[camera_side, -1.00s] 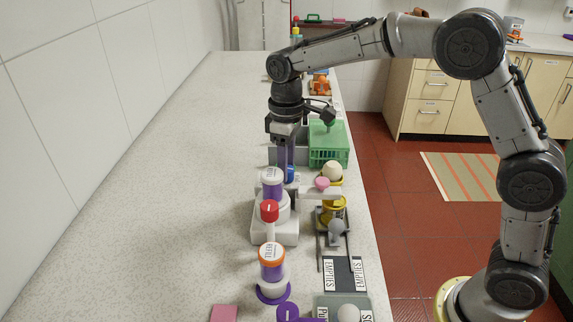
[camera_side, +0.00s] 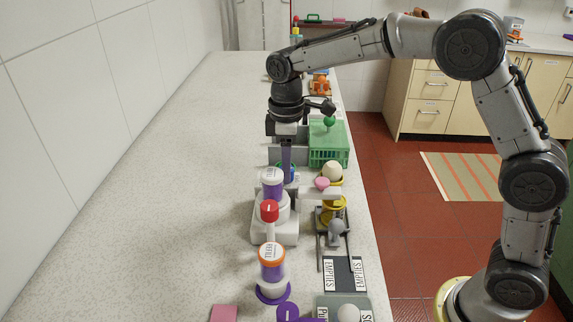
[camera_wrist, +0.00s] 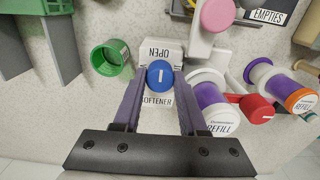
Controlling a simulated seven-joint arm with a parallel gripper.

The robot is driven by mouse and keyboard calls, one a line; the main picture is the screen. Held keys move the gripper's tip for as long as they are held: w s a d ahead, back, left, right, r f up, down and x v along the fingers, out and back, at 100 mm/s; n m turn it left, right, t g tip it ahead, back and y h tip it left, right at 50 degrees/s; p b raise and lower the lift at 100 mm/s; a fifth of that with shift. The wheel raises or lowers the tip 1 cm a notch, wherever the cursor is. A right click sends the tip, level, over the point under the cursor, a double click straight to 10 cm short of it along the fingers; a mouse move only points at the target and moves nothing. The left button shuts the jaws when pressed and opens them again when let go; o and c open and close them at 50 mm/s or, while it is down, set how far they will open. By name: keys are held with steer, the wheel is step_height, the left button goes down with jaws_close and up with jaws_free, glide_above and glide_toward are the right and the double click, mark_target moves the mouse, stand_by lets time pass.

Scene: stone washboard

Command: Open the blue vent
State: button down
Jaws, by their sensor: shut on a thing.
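The blue vent (camera_wrist: 160,76) is a round blue knob with a white line, between my gripper's fingers (camera_wrist: 161,86) in the wrist view. The fingers are shut on its sides. An OPEN label (camera_wrist: 160,53), upside down in this view, is beyond it, and a SOFTENER label (camera_wrist: 157,101) is on the near side. The white line runs roughly from one label toward the other. In the side view my gripper (camera_side: 287,168) points down behind the purple-and-white bottle, and the vent is mostly hidden.
A green cup (camera_wrist: 112,58) is left of the vent. A purple REFILL bottle (camera_wrist: 213,105), a red-capped piece (camera_wrist: 257,108) and a pink knob (camera_wrist: 217,14) are to the right. A green crate (camera_side: 328,150) stands close to my gripper. The counter's left side (camera_side: 170,200) is clear.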

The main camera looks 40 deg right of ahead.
steer(key=shift+r, duration=0.1)
steer(key=shift+c, duration=2.2)
jaws_free()
step_height(320, 180, up, 14)
